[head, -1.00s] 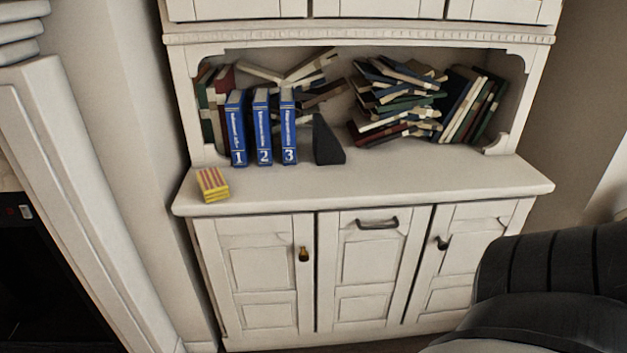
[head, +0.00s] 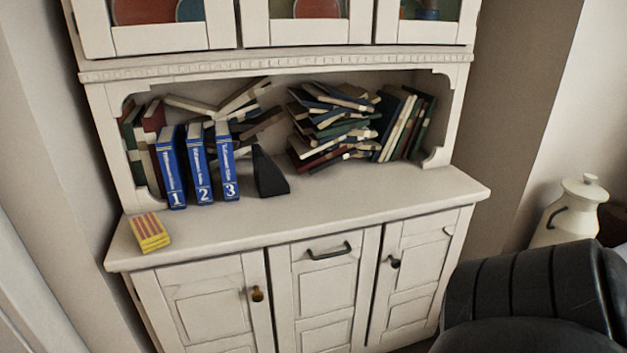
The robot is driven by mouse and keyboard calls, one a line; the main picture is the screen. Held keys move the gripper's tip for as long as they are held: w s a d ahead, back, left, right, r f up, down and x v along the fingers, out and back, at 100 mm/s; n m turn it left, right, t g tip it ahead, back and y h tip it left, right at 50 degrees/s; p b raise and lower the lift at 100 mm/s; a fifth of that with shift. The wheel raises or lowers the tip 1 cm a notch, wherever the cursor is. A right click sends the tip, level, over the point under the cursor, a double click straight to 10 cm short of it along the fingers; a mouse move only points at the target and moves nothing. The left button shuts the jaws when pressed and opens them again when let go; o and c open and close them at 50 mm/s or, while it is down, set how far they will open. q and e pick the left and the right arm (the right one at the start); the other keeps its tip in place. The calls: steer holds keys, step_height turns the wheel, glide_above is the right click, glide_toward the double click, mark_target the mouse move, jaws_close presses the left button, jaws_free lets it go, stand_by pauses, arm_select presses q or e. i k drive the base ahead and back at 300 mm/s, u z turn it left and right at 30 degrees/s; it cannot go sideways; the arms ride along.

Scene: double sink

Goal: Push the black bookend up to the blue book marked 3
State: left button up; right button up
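The black bookend (head: 269,173) is a dark wedge standing upright on the cabinet's counter in the head view. It stands just right of the blue book marked 3 (head: 226,165), with a narrow gap between them. The blue book marked 2 (head: 201,168) and the blue book marked 1 (head: 171,172) stand upright to the left of book 3. Neither of my grippers is in the head view.
A yellow and red striped box (head: 150,232) lies at the counter's front left. Piled books (head: 330,125) fill the niche behind. The counter (head: 360,205) is clear right of the bookend. A black chair (head: 530,295) stands front right, near a white jug (head: 570,215).

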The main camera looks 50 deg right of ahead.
mark_target(269, 182)
steer(key=z, duration=0.45)
steer(key=i, duration=0.6)
steer(key=z, duration=0.3)
